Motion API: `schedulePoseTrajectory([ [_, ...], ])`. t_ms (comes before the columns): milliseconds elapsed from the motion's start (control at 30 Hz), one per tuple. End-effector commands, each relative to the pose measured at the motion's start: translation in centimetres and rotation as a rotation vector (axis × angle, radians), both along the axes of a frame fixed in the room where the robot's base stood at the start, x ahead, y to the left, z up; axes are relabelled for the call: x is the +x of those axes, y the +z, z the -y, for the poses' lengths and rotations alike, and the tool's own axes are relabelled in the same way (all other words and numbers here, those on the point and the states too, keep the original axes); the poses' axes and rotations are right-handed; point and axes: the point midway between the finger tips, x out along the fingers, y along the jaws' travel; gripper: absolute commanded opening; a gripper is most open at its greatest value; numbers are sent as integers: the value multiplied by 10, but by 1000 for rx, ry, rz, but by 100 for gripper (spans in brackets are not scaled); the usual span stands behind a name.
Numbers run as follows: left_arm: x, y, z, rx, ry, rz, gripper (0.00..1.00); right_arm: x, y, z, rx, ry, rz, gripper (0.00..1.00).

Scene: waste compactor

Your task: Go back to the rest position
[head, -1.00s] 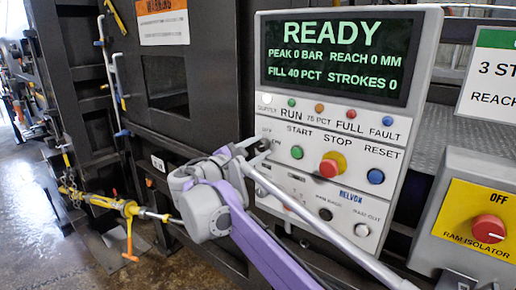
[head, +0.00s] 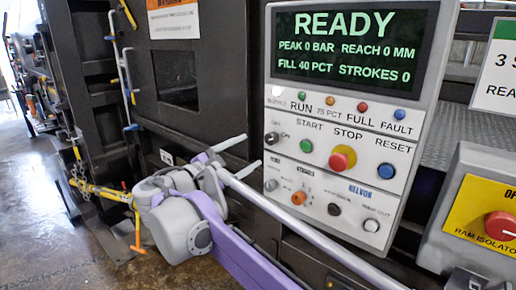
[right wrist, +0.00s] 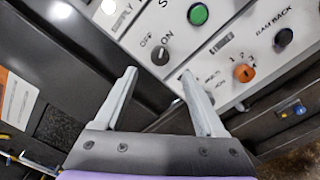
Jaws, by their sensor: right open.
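My right gripper (head: 253,150) is open and empty in front of the lower left of the control panel (head: 345,110). It also shows in the right wrist view (right wrist: 159,72), its two grey fingers apart with nothing between them. The black OFF/ON supply knob (right wrist: 160,56) lies beyond the fingertips, apart from them. In the head view this knob (head: 272,138) is just above and right of the fingers. My left gripper is not in view.
The panel display (head: 345,45) reads READY. Green, red and blue buttons sit below it. A yellow ram isolator box (head: 485,215) stands at the right. A yellow-handled part (head: 100,192) sticks out at the left. Open floor (head: 40,235) shows at the lower left.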

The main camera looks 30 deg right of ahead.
Motion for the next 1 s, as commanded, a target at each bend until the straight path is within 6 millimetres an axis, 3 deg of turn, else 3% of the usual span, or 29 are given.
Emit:
schedulePoseTrajectory([
  [233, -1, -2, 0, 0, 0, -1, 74, -8, 0, -20, -1, 1, 0, 72],
  [767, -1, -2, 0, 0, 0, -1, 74, -11, -5, -17, 17, -1, -2, 72],
  [867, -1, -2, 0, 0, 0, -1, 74, -23, -29, -5, 106, -5, -6, 72],
  [967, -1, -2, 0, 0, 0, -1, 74, -47, -79, 13, 287, -17, -5, 72],
  [1000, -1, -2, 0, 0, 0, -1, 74, -61, -105, 19, 382, -25, 3, 72],
])
